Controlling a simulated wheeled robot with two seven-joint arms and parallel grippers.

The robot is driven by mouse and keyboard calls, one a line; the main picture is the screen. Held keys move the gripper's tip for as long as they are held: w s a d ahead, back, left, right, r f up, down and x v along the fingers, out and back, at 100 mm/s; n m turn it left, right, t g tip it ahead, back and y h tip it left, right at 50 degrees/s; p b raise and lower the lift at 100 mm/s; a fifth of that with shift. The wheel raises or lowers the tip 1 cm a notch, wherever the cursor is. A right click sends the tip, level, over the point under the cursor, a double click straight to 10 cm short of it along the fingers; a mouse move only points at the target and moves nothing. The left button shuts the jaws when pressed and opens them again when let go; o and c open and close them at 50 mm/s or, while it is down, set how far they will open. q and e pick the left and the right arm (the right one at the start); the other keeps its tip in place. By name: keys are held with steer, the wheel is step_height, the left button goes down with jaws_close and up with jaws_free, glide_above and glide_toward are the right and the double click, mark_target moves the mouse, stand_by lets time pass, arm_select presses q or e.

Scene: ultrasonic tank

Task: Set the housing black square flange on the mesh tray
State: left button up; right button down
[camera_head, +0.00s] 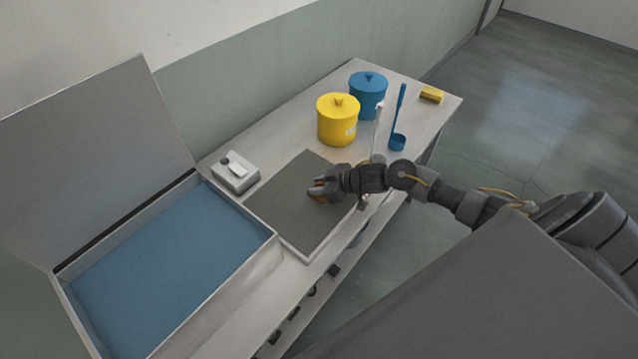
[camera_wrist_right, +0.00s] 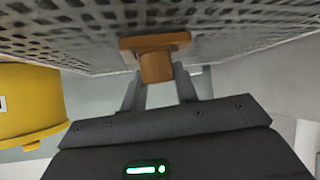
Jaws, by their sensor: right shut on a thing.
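My right gripper (camera_head: 318,192) is over the mesh tray (camera_head: 283,215), a flat grey tray with a pale rim on the bench. It is shut on an orange-brown housing (camera_wrist_right: 157,62), not a black one. In the right wrist view, the housing has a round body between the fingertips (camera_wrist_right: 158,90) and a flat, wider flange facing the tray's perforated mesh (camera_wrist_right: 230,25). The flange is close to the mesh; I cannot tell whether it touches. In the head view, the gripper mostly hides the housing. My left gripper is not in view.
The open tank (camera_head: 160,270) with blue inside stands left of the tray. A small grey box (camera_head: 235,175) is behind it. Several dark items line the lower shelf.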

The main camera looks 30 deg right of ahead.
steer(key=c, duration=1.1)
jaws_free()
steer(key=shift+o, duration=0.2)
steer(key=b+v, duration=0.2)
steer(key=v, duration=1)
steer(key=shift+a, duration=0.1)
